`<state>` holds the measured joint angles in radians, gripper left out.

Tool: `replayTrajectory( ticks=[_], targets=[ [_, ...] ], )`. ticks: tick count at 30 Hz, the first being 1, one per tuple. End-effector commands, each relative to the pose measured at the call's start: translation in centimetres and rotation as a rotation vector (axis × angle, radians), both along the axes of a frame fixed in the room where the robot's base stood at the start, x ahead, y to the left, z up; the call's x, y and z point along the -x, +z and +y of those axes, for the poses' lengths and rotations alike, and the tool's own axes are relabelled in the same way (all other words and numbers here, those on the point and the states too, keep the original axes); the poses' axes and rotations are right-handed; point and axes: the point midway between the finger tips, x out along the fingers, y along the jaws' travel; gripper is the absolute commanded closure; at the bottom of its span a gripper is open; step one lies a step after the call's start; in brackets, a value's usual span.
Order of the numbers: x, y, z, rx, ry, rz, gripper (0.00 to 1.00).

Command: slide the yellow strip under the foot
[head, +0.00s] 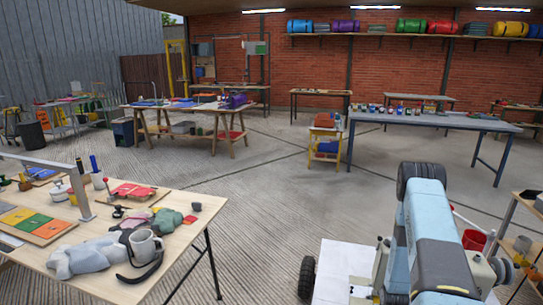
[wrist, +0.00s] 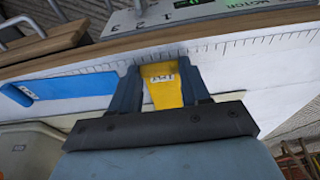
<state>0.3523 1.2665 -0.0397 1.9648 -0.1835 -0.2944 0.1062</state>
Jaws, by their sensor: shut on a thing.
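In the wrist view my gripper (wrist: 160,78) is shut on the yellow strip (wrist: 165,95), with one dark finger on each side of it. The strip has a small pale label with dark marks near its far end. That far end lies against a white face with a row of ruler-like ticks, just below a wooden edge; I cannot tell if it touches. The near end is hidden by my gripper. I cannot make out the foot in either view. My gripper is not visible in the head view.
A grey panel (wrist: 205,18) with numbers and a green display sits above the wooden edge (wrist: 100,52). A blue strip (wrist: 75,83) lies left of my gripper. In the head view, a cluttered wooden table (head: 185,187) stands at left and a blue-legged table (head: 430,119) farther back; open floor lies between.

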Motion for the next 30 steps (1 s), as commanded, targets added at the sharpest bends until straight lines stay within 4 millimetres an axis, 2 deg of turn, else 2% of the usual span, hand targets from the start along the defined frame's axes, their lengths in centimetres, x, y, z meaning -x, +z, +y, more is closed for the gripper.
replayTrajectory(
  ticks=[12, 30],
  targets=[
    [0.1, 0.1, 0.0, 0.000, 0.000, 0.001, 0.74],
    [0.0, 2.0, 0.0, 0.000, 0.000, 0.000, 0.74]
  ],
)
